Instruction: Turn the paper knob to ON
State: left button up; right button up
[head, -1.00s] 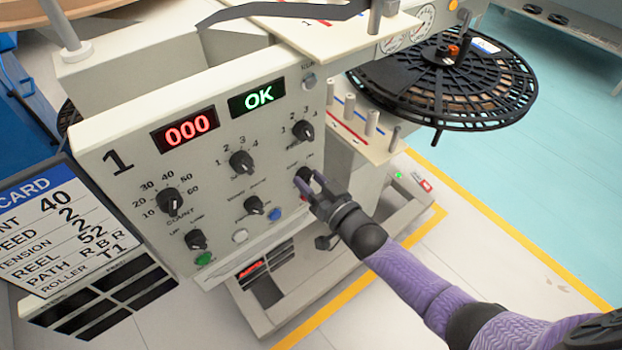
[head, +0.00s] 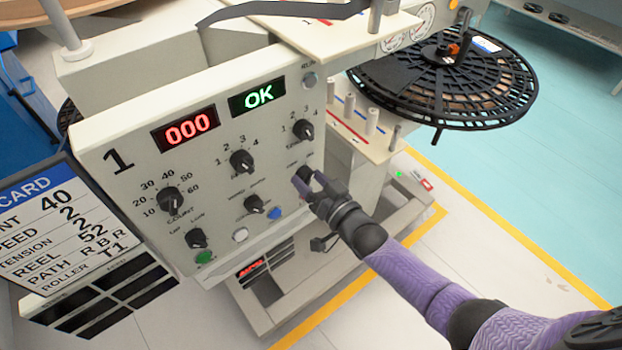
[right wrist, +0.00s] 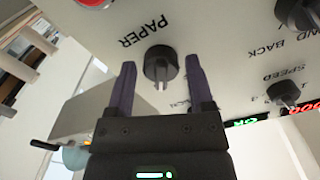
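The paper knob (right wrist: 160,66) is a round black knob with a raised grip bar, on the pale panel under the word PAPER in the right wrist view. In the head view the knob (head: 304,173) shows at the panel's lower right, partly covered by my gripper. My right gripper (head: 309,183) is at the knob. In the right wrist view its two purple fingers (right wrist: 160,72) are open, one on each side of the knob, with gaps visible between them and it. The knob's ON mark is not readable. My left gripper is not in view.
The panel has other black knobs, such as the speed knob (head: 242,162) and count knob (head: 169,201), plus a blue button (head: 274,213). Displays read red 000 (head: 187,129) and green OK (head: 258,96). A black reel (head: 445,85) stands at right. A card (head: 55,230) stands at left.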

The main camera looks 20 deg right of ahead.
jog(key=shift+o, duration=0.7)
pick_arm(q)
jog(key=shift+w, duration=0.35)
pick_arm(e)
jog(key=shift+s+d+r, duration=0.1)
jog(key=shift+s+d, duration=0.05)
jog(key=shift+s, duration=0.15)
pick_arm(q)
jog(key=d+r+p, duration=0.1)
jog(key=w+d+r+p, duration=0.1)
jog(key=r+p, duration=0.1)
pick_arm(e)
jog(key=v, duration=0.9)
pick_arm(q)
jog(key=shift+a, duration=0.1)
pick_arm(e)
jog(key=shift+s, duration=0.1)
